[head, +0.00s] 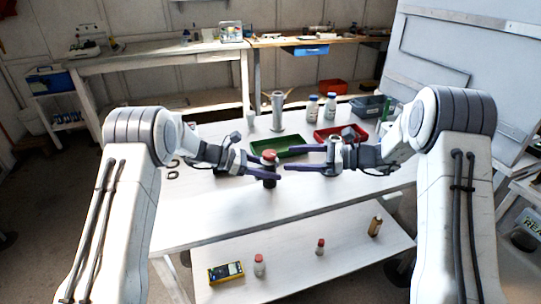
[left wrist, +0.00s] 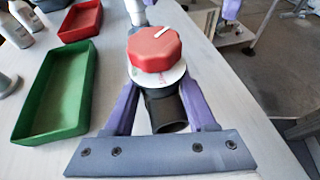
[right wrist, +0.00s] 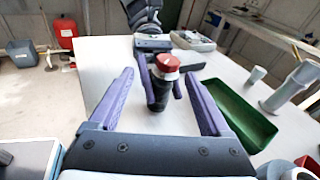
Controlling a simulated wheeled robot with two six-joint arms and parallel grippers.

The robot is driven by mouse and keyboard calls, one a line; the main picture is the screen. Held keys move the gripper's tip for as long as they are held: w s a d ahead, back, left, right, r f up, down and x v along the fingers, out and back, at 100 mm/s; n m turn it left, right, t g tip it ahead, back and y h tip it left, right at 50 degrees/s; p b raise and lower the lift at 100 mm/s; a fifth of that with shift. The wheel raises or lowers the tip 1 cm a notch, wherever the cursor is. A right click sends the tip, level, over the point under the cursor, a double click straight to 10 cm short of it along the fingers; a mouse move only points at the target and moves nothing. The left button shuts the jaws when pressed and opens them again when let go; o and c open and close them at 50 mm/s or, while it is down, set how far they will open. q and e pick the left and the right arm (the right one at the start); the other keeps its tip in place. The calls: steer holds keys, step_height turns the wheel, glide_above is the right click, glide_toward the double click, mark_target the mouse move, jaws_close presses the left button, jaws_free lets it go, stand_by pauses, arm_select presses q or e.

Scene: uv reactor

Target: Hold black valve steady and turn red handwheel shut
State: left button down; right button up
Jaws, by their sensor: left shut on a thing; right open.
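The black valve (left wrist: 165,108) stands upright on the white table, with the red handwheel (left wrist: 154,48) on its top above a pale disc. In the head view the valve (head: 269,183) and handwheel (head: 269,155) are near the table's front middle. My left gripper (head: 277,173) is shut on the black valve body, one purple finger on each side, below the handwheel. My right gripper (head: 288,166) is open and empty, to the right of the valve. In the right wrist view the valve (right wrist: 157,92) and handwheel (right wrist: 167,62) show ahead between the spread fingers, apart from them.
A green tray (head: 292,145) lies behind the valve and a red tray (head: 352,130) at the back right. White bottles (head: 312,108) and a grey cylinder (head: 278,110) stand farther back. The lower shelf holds a yellow meter (head: 226,271) and small bottles (head: 259,266). The table's front strip is clear.

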mark_target(274, 158)
steer(key=s+d+f+m+t+y, duration=0.1)
steer(key=d+f+m+t, duration=0.1)
steer(key=d+m+t, duration=0.1)
steer(key=x, duration=1.1)
steer(key=shift+a+r, duration=0.15)
steer(key=shift+r, duration=0.1)
jaws_close()
steer(key=shift+t, duration=0.3)
steer(key=m+t+h, duration=0.2)
steer(key=t, duration=0.1)
steer(key=shift+s+a+r+m, duration=0.1)
steer(key=shift+m, duration=0.3)
steer(key=shift+m+t+h, duration=1.7)
steer(key=shift+t+h, duration=0.3)
